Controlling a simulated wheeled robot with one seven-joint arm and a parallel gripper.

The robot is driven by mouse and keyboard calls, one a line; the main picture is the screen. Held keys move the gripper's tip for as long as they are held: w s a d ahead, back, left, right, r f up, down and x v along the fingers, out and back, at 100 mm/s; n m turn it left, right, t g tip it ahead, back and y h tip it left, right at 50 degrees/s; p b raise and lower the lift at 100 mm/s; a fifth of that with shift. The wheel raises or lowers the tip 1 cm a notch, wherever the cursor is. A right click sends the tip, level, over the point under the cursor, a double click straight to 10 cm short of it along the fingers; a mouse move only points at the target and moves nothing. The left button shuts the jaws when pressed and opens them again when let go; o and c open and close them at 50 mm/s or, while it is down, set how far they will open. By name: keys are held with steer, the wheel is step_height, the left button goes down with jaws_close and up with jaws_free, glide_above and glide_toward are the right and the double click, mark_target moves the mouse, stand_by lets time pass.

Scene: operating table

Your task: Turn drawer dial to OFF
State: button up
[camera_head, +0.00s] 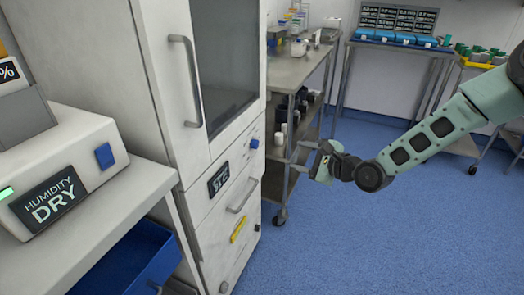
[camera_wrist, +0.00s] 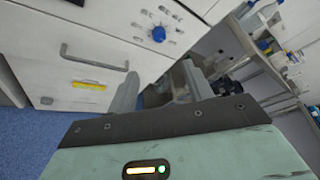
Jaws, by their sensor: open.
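The blue dial (camera_head: 254,143) is on the white cabinet's front, near its right edge, above the drawer handle. In the wrist view the dial (camera_wrist: 158,34) shows near the top, with small marks around it that are too small to read. My gripper (camera_head: 308,160) is open and empty, to the right of the cabinet and apart from the dial. In the wrist view its two fingers (camera_wrist: 160,85) stand apart below the dial. The white drawer (camera_head: 233,205) below the dial has a metal handle (camera_head: 242,196) and looks shut.
The tall cabinet door (camera_head: 188,80) with its long handle is closed. A metal cart (camera_head: 290,72) with bottles stands just behind my gripper. A humidity box (camera_head: 65,170) reading DRY sits on a counter at left. The blue floor (camera_head: 370,240) at front right is clear.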

mark_target(257, 145)
steer(key=b+x, duration=0.1)
steer(key=x, duration=1.6)
steer(key=shift+f, duration=0.1)
steer(key=c, duration=1)
